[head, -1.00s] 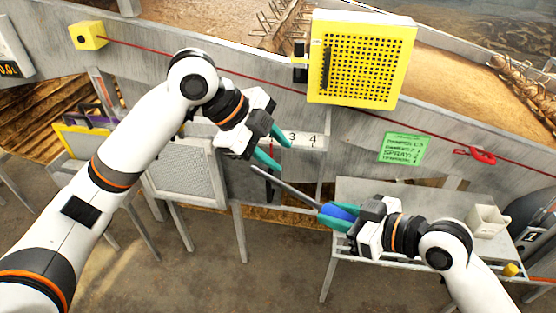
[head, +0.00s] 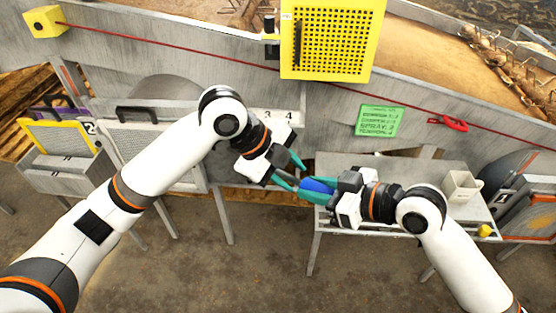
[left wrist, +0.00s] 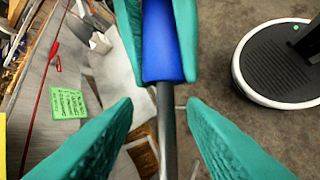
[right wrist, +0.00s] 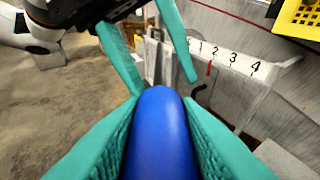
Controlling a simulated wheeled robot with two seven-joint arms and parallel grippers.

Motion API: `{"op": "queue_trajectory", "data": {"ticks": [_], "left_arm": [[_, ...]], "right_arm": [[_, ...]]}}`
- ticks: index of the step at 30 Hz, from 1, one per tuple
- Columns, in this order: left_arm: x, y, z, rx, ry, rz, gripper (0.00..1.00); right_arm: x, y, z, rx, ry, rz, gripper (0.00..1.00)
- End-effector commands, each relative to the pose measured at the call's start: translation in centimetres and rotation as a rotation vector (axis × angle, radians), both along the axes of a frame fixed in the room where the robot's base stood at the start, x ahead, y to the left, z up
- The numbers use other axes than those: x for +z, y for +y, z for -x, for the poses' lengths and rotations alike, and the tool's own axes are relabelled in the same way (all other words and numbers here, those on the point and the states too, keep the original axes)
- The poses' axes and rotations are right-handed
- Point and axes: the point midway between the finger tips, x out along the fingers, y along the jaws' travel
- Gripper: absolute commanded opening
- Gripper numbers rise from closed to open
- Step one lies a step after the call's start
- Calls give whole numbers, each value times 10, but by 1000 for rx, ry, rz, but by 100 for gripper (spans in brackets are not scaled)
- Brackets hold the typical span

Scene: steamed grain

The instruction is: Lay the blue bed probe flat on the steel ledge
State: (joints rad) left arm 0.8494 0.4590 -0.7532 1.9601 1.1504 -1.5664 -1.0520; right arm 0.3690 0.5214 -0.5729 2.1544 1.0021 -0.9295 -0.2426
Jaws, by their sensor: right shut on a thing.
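The blue bed probe has a blue handle (head: 317,186) and a thin steel shaft. My right gripper (head: 308,190) is shut on the handle. In the right wrist view the rounded blue end (right wrist: 160,130) sits between the teal fingers. My left gripper (head: 287,172) is open; in the left wrist view its fingers lie on either side of the steel shaft (left wrist: 167,125), apart from it. The shaft is mostly hidden in the head view. A grey steel surface with a strip numbered 3 and 4 (head: 278,117) lies behind my left gripper; I cannot tell whether this is the ledge.
A yellow perforated box (head: 333,40), a green note (head: 381,120) and a red cord with a red clip (head: 450,123) are on the trough wall. The front floor is clear.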

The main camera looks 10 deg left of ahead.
Motion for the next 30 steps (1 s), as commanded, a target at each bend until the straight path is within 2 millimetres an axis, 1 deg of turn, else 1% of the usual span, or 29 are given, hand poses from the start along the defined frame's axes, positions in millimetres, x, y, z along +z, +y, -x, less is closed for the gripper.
{"op": "queue_trajectory", "data": {"ticks": [3,11,14,18,21,22,24,26,30], "left_arm": [[-5,-3,-1,1,1,0,38],[-6,-3,-1,0,0,-1,38],[-6,-3,-1,0,0,-1,23],[-5,-3,-1,1,-1,0,0],[-5,-3,-2,1,-2,0,0],[-4,-3,-2,2,-3,2,0],[-4,-3,-2,2,-3,2,0],[-4,-3,-2,1,-3,2,0],[-5,-3,-2,1,-2,2,0]], "right_arm": [[1,0,0,0,0,-1,0],[1,0,0,0,0,-1,0],[1,0,0,0,0,-1,0],[0,0,0,1,0,-1,0],[0,1,1,3,1,-1,0],[0,1,1,3,1,-1,34],[0,1,1,3,1,-1,46],[0,1,1,3,1,-1,55],[0,0,0,2,1,0,55]]}}
